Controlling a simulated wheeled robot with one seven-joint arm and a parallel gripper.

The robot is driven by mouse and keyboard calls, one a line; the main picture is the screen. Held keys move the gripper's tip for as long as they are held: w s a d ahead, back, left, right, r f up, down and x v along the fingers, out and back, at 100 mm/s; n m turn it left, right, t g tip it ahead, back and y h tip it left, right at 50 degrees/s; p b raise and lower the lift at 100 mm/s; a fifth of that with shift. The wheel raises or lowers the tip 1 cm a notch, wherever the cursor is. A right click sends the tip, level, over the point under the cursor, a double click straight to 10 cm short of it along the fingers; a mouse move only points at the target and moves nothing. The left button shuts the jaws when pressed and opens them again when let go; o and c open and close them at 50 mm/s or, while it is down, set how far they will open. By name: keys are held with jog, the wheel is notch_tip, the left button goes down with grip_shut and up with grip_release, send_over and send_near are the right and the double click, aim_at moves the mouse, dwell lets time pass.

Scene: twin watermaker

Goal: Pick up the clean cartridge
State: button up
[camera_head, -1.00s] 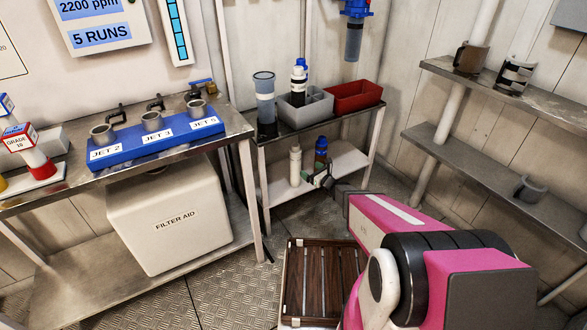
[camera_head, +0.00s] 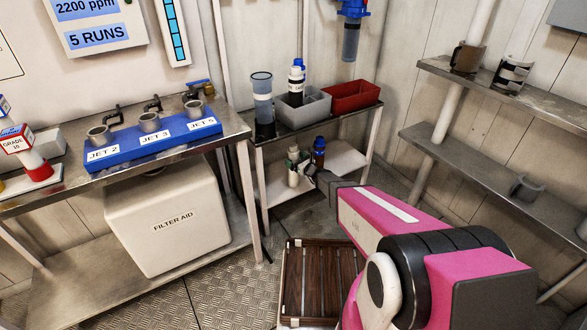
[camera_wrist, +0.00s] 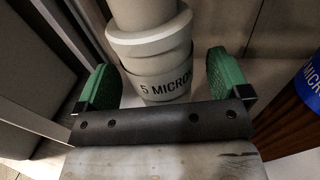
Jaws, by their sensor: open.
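A pale cartridge marked "5 MICRON" (camera_wrist: 163,85) stands upright on the lower shelf; I take it as the clean one. It shows in the head view (camera_head: 293,173), partly behind my gripper. My gripper (camera_wrist: 159,78) is open, with one green finger on each side of the cartridge. Gaps show between fingers and cartridge, so it is around it but not closed on it. The cartridge's top lies outside the wrist view. In the head view my gripper (camera_head: 304,165) reaches in from the right at the shelf.
The upper shelf above holds a grey bin (camera_head: 304,110) and a red bin (camera_head: 352,96). A slatted wooden crate (camera_head: 320,280) is below.

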jog(key=c, duration=1.3)
jog(key=shift+r, duration=0.15)
